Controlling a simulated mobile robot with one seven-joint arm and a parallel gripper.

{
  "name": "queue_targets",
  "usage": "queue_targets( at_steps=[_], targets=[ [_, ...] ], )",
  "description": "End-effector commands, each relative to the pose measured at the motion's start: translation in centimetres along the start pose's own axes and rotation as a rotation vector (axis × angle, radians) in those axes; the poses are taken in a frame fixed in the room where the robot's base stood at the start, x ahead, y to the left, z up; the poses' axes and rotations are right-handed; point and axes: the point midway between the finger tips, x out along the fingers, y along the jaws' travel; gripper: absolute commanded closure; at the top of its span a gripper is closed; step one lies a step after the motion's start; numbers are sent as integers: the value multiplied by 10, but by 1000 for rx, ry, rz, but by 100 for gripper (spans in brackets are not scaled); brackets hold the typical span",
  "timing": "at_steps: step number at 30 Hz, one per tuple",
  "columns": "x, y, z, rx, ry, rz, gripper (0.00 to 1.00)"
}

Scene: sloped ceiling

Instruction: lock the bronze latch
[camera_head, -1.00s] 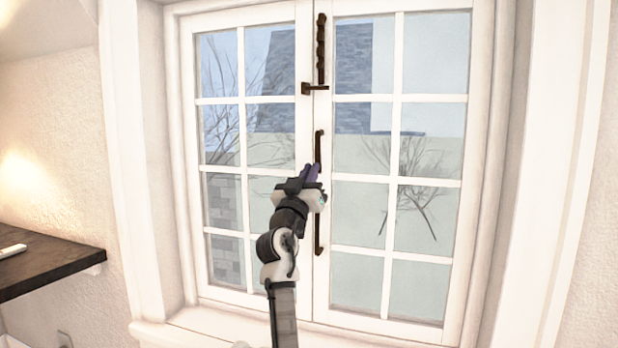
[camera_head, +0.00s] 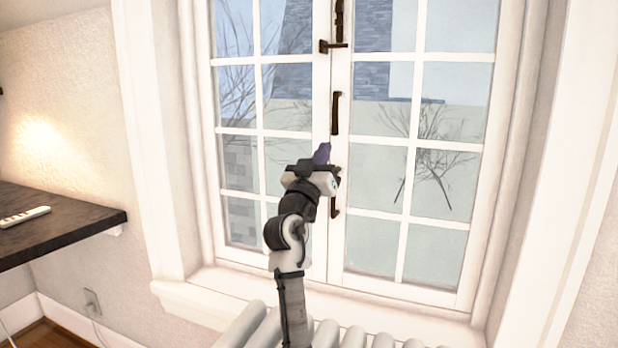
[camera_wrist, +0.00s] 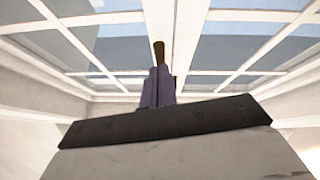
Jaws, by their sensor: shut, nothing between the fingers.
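A dark bronze latch (camera_head: 334,46) sits on the meeting stiles of a white double window, with a short arm pointing left and a vertical piece above it cut off by the top edge. Below it a long bronze handle (camera_head: 336,113) runs vertically; my gripper hides its middle. My gripper (camera_head: 322,153) has purple fingers, shut and empty. It appears in front of the long handle, well below the latch; I cannot tell whether it touches. In the wrist view, the fingers (camera_wrist: 157,86) point toward the window, and a bronze piece (camera_wrist: 159,53) shows just beyond their tips.
A white radiator (camera_head: 330,334) stands below the window sill (camera_head: 190,303). A dark shelf (camera_head: 70,222) with a white object (camera_head: 25,216) on it juts in at the left. The space in front of the right window panes is clear.

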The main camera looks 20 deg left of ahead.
Motion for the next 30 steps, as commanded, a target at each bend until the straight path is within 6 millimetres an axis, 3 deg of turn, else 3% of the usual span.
queue_targets(
  at_steps=[1,6,12,30],
  targets=[
    [-15,-2,1,2,1,-3,100],
    [-52,-3,-2,3,5,-5,100],
    [-76,-4,-4,3,7,-6,100],
    [-82,-4,-6,3,9,-6,100]
  ],
)
